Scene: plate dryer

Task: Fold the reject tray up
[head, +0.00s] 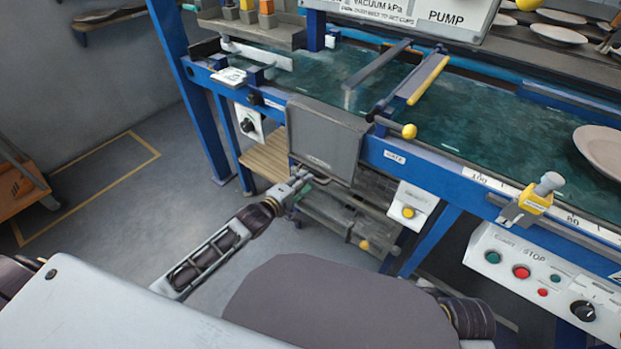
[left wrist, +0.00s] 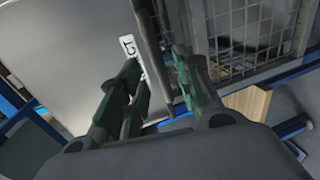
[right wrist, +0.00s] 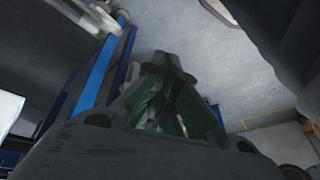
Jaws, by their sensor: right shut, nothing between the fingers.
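The reject tray appears to be the grey panel (head: 325,140) on the front of the blue machine frame, with its face toward me. My left gripper (head: 306,181) is at its lower edge. In the left wrist view, the pale tray face (left wrist: 85,45) fills the left side, and a grey edge runs between the parted fingers of my left gripper (left wrist: 155,85). I see a gap beside that edge; contact is unclear. My right gripper (right wrist: 170,85) is shut and empty, away from the tray; in the head view it is hidden.
A yellow-knobbed lever (head: 408,131) stands just right of the panel. A wooden shelf (head: 265,160) and dark racks lie behind and below the panel.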

